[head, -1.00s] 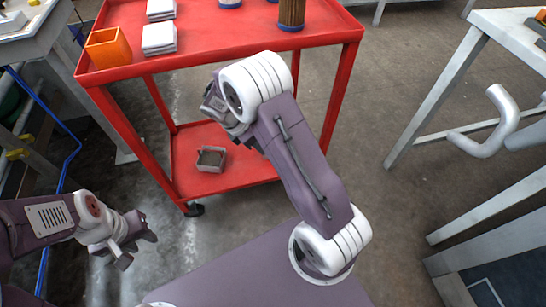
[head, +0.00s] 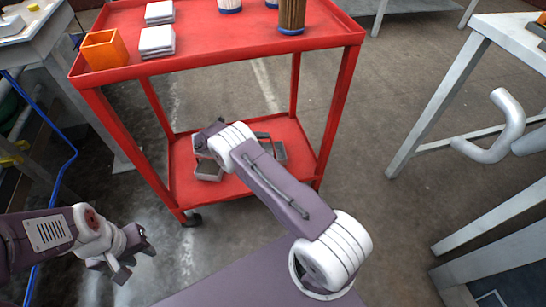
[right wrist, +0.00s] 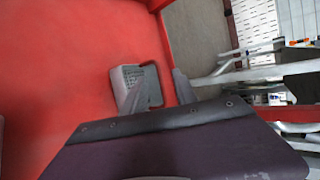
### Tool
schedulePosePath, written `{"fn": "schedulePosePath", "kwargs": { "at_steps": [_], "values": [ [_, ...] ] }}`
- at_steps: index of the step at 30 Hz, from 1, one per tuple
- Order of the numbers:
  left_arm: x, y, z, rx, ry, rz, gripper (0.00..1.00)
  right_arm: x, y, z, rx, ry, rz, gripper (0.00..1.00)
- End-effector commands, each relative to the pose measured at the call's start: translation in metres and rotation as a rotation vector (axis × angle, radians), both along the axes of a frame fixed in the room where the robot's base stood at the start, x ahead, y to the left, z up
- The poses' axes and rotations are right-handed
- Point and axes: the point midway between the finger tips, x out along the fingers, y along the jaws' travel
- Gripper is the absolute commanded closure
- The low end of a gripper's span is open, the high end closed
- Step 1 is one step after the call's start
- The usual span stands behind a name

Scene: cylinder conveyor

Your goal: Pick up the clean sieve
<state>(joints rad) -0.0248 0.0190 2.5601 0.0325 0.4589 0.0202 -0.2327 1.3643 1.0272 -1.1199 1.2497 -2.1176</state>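A small grey sieve (head: 208,172) sits on the red cart's lower shelf, partly covered by my right gripper. Another grey container (head: 279,151) shows on the same shelf, behind my right forearm. In the right wrist view, a grey box with a perforated face (right wrist: 133,74) lies by my fingertips; I cannot tell which of the two it is, or whether it is clean. My right gripper (right wrist: 157,93) is open, one finger in front of this box and the other to its right. Contact cannot be told. My left gripper (head: 136,257) is open and empty at lower left.
The red cart (head: 205,62) has corner posts and an upper shelf above the lower one. An orange box (head: 106,49), white stacks (head: 157,41) and a brown cylinder (head: 291,16) stand on top. A grey table (head: 500,35) stands at right.

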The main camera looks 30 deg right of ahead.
Motion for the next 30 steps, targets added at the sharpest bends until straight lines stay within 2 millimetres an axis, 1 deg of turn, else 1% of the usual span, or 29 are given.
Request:
{"fn": "schedulePosePath", "kwargs": {
  "at_steps": [2, 6, 9, 11, 16, 17, 18, 20, 30],
  "values": [
    [0.000, 0.000, -0.009, 0.000, 0.000, 0.000, 0.64, 0.000, -0.005, -0.008, -0.001, 0.000, -0.002, 0.66],
    [0.000, 0.000, -0.035, 0.000, 0.000, 0.000, 0.64, 0.001, -0.023, -0.028, 0.001, -0.001, -0.004, 0.66],
    [0.000, 0.000, -0.045, 0.000, 0.000, 0.000, 0.64, 0.003, -0.038, -0.033, 0.000, -0.001, -0.004, 0.66],
    [0.000, 0.000, -0.045, 0.000, 0.000, 0.000, 0.64, 0.004, -0.041, -0.033, 0.001, -0.002, -0.003, 0.66],
    [0.000, 0.000, -0.041, 0.000, 0.000, 0.000, 0.64, 0.004, -0.041, -0.029, 0.000, -0.001, -0.002, 0.66],
    [0.000, 0.000, -0.041, 0.000, 0.000, 0.000, 0.64, 0.004, -0.041, -0.029, 0.000, -0.001, -0.002, 0.74],
    [0.000, 0.000, -0.041, 0.000, 0.000, 0.000, 0.64, 0.004, -0.041, -0.029, 0.000, -0.001, -0.002, 0.85],
    [0.000, 0.000, -0.041, 0.000, 0.000, 0.000, 0.64, 0.004, -0.041, -0.029, 0.000, -0.001, -0.002, 1.00],
    [0.000, 0.000, -0.041, 0.000, 0.000, 0.000, 0.64, 0.004, -0.041, -0.030, 0.001, -0.001, -0.002, 1.00]
  ]
}}
